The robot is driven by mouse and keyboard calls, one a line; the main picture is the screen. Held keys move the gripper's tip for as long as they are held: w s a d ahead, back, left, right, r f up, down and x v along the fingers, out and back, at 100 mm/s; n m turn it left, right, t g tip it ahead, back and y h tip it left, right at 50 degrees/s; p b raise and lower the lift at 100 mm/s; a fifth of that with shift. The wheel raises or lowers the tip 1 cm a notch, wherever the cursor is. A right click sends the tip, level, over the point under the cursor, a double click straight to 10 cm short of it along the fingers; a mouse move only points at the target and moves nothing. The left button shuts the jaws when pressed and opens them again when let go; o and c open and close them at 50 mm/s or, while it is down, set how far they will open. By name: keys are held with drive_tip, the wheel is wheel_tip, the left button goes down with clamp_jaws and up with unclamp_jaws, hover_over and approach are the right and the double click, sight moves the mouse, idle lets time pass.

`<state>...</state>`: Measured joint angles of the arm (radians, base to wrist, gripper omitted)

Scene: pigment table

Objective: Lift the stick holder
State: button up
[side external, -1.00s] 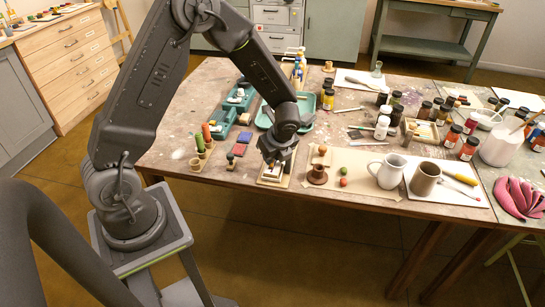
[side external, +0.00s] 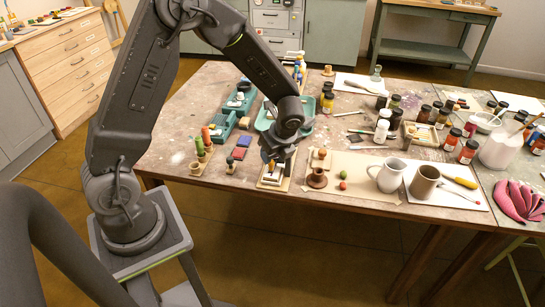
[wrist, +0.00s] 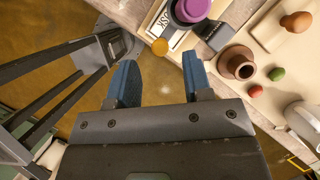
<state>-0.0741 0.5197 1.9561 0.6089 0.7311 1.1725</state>
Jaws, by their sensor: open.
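The brown flanged holder (side external: 317,178), with a round hole in its top, stands upright on the board near the table's front edge. It best fits the stick holder. It also shows in the wrist view (wrist: 236,63), to the right of my fingers and apart from them. My gripper (wrist: 158,66) is open with two blue fingers and nothing between them. In the side view my gripper (side external: 275,158) hangs left of the holder, above a small framed piece (side external: 264,184) at the table edge. My wrist hides part of that piece.
In the wrist view a purple round top (wrist: 193,9) and a dark block (wrist: 213,35) lie close ahead. A red ball (side external: 343,186), green ball (side external: 343,175), wooden egg-shaped piece (side external: 322,153) and white pitcher (side external: 388,176) stand near the holder. Bare floor shows below my fingers.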

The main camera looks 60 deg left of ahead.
drive_tip(key=v, duration=1.1)
drive_tip(key=s+d+r+n+t+h, duration=0.2)
drive_tip(key=s+r+n, duration=0.4)
drive_tip(key=s+n, duration=0.3)
drive_tip(key=s+d+r+n+t+h, duration=0.2)
drive_tip(key=s+d+r+n+t, duration=0.1)
drive_tip(key=s+n, duration=0.6)
wheel_tip(320, 180, up, 3)
drive_tip(key=shift+d+f+t, duration=0.15)
drive_tip(key=shift+d+t, duration=0.15)
drive_tip(key=shift+d, duration=0.3)
